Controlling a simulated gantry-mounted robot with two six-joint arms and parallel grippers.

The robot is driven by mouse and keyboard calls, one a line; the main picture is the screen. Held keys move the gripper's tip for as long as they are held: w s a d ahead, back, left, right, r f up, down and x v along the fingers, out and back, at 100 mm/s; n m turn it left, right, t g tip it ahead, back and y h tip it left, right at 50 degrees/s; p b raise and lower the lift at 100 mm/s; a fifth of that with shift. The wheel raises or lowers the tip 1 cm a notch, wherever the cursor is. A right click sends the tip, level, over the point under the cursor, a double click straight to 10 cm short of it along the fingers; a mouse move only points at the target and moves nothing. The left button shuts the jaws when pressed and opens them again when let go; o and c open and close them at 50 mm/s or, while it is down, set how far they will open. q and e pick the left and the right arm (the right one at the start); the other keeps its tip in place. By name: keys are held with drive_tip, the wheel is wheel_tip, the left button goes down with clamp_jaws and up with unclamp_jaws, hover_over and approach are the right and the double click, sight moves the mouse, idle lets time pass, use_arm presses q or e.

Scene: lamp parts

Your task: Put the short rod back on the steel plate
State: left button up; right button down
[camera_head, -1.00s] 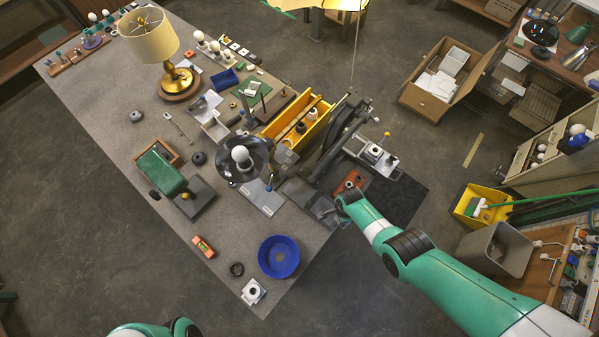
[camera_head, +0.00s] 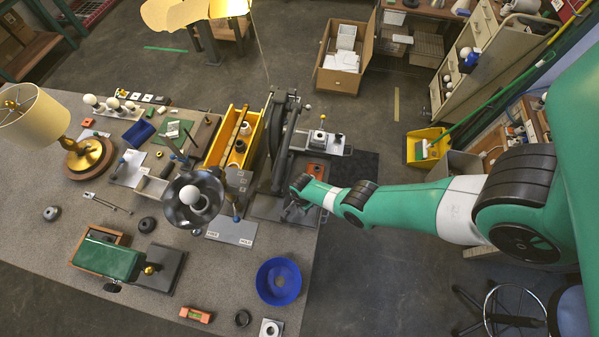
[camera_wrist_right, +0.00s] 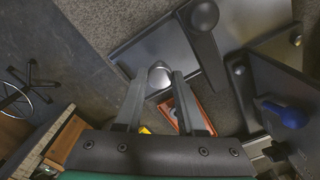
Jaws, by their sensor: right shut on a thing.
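My right gripper (camera_head: 290,207) is over the grey plate (camera_head: 268,209) at the foot of the black press-like stand. In the right wrist view its two fingers (camera_wrist_right: 160,78) are shut on a small silver round-ended piece (camera_wrist_right: 160,73), seen nearly end-on, which I take for the short rod. Its length is hidden, and I cannot tell whether it touches the plate below. The grey plate also shows behind the fingertips in the wrist view (camera_wrist_right: 150,45); I cannot tell whether it is the steel plate. My left gripper is not in view.
The black stand (camera_head: 279,135) rises beside the right gripper. An orange block (camera_head: 316,171) lies close by, next to a metal fixture (camera_head: 322,140). A yellow bin (camera_head: 222,150), a lamp head with a bulb (camera_head: 195,200) and a blue bowl (camera_head: 278,282) are to the left and front.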

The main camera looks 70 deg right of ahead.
wheel_tip(320, 180, down, 3)
drive_tip(key=shift+s+r+b, duration=0.1)
drive_tip(key=shift+r+b, duration=0.1)
drive_tip(key=shift+b, duration=0.3)
drive_tip(key=shift+s, duration=0.15)
drive_tip(key=shift+r, duration=0.2)
drive_tip(key=shift+f, duration=0.15)
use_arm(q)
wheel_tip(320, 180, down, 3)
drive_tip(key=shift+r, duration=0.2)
use_arm(e)
drive_tip(key=c, duration=0.5)
unclamp_jaws()
